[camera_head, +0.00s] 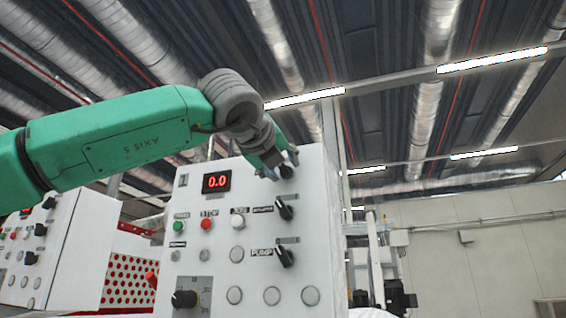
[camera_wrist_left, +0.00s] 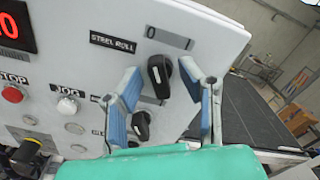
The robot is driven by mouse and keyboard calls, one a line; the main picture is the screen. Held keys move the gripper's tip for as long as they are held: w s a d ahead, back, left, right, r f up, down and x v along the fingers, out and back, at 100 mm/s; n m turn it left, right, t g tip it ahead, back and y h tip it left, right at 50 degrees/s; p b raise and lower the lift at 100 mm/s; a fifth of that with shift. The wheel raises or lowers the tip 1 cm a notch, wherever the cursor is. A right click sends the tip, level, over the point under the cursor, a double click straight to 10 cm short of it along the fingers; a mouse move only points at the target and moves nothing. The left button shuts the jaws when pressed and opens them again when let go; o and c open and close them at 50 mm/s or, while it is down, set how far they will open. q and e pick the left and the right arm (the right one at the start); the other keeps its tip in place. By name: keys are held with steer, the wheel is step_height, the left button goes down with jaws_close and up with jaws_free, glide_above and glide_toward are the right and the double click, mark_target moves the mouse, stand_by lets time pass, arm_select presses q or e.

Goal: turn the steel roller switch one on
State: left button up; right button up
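The steel roller switch is a black rotary knob (camera_wrist_left: 160,74) beside the "STEEL ROLL" label on a white control panel (camera_wrist_left: 100,25). It also shows at the panel's upper right in the head view (camera_head: 288,170), partly covered by my gripper. My left gripper (camera_head: 274,163) is at this knob. In the left wrist view its two blue fingers (camera_wrist_left: 160,69) are apart, one on each side of the knob, with gaps visible. Whether a fingertip touches the knob is unclear. The knob's handle looks roughly upright in the wrist view. My right gripper is in neither view.
Two more black knobs, the middle one (camera_head: 285,207) and the pump one (camera_head: 285,256), sit below. A red display (camera_head: 216,182) reads 0.0. A green button (camera_head: 178,226), red stop button (camera_head: 206,224) and white jog button (camera_head: 238,222) are left of the knobs.

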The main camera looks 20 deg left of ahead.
arm_select(q)
steer(key=shift+w+d+r, duration=0.1)
steer(key=shift+w+d, duration=0.15)
steer(key=shift+w+a, duration=0.2)
steer(key=shift+a, duration=0.05)
steer(key=shift+w+a, duration=0.1)
steer(key=shift+a, duration=0.05)
jaws_close()
steer(key=shift+d, duration=0.2)
